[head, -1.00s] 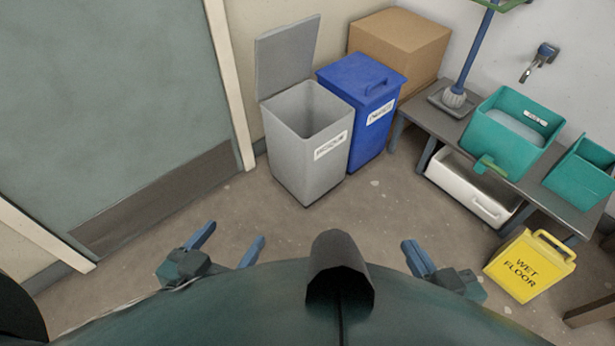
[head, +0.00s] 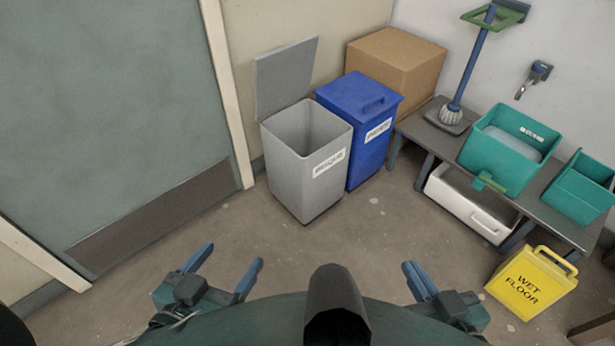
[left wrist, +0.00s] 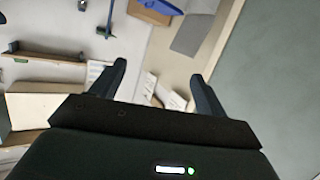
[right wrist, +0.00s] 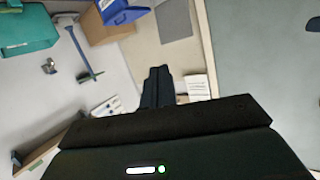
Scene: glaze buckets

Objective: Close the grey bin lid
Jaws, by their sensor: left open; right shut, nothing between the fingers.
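The grey bin (head: 308,165) stands upright on the floor near the wall, open at the top. Its grey lid (head: 286,78) is raised upright at the back against the wall. The lid also shows in the left wrist view (left wrist: 192,34) and the right wrist view (right wrist: 173,20). My left gripper (head: 229,268) is open and empty, low in the head view, in front of the bin and apart from it. My right gripper (head: 416,278) is shut with nothing in it, further right and also away from the bin.
A blue lidded bin (head: 369,145) stands right beside the grey bin, with a cardboard box (head: 396,62) behind. A low bench (head: 417,132) with teal tubs (head: 505,160) is at right. A yellow wet-floor sign (head: 531,284) stands front right. Floor before the bins is clear; a door (head: 110,110) is left.

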